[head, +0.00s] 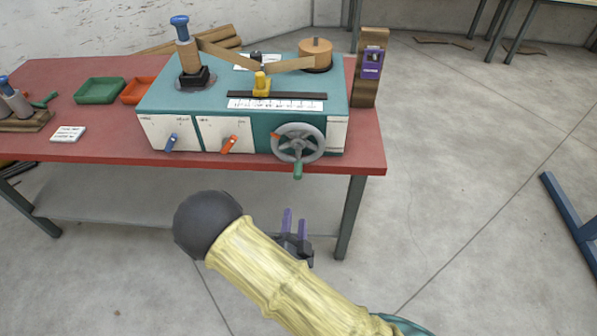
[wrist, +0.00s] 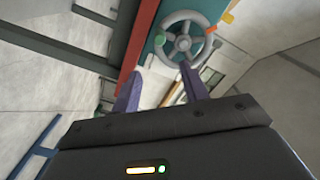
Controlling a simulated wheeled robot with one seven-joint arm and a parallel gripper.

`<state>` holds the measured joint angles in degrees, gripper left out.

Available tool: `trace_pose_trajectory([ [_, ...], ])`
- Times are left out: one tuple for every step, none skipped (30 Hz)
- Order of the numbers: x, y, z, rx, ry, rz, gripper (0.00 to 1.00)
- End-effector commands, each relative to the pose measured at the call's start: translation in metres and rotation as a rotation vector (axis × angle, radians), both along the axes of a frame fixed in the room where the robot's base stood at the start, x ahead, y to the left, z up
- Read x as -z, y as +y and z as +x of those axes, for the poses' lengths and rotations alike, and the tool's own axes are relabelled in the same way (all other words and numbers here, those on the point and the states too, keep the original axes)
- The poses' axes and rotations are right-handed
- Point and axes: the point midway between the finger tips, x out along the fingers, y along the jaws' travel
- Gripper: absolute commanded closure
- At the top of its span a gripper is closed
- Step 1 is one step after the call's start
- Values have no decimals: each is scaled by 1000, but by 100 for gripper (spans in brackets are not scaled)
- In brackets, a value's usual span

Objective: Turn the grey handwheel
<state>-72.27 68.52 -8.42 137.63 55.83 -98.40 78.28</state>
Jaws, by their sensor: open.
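The grey handwheel (head: 299,143) is on the front right of the teal winder (head: 222,88). It has spokes and a green handle (head: 298,170) at its bottom in the head view. The handwheel also shows in the wrist view (wrist: 183,43), beyond my fingertips and apart from them. My gripper (head: 294,217) has purple fingers and is below the table's front edge in the head view, under the handwheel. In the wrist view its fingers (wrist: 161,75) are apart with nothing between them. Part of my gripper is hidden behind my arm in the head view.
The winder stands on a red table (head: 95,150). A blue lever (head: 171,142) and an orange lever (head: 229,145) are on its front, left of the handwheel. A wooden post with a purple device (head: 371,62) stands at the right.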

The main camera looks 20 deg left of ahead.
Motion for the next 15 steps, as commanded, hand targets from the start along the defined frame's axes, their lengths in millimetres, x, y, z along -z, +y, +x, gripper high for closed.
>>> trace_pose_trajectory([
  [-1, 0, 3, 2, -1, 1, 56],
  [-1, 1, 5, 2, -1, 1, 56],
  [-1, 2, 8, 2, -1, 2, 56],
  [-1, 2, 11, 2, -1, 2, 56],
  [-1, 3, 14, 2, -1, 2, 56],
  [-2, 5, 19, 1, -1, 2, 56],
  [-2, 6, 24, 2, -2, 2, 56],
  [-2, 7, 28, 0, -2, 2, 56],
  [-2, 9, 35, 1, -2, 1, 56],
  [-2, 10, 40, 2, -2, 3, 56],
  [-2, 11, 46, 1, -1, 2, 56],
  [-2, 12, 53, 2, -2, 3, 56],
  [-3, 14, 58, 1, -3, 2, 56],
  [-2, 15, 63, 0, -2, 1, 56],
  [-2, 17, 70, 1, -2, 0, 56],
])
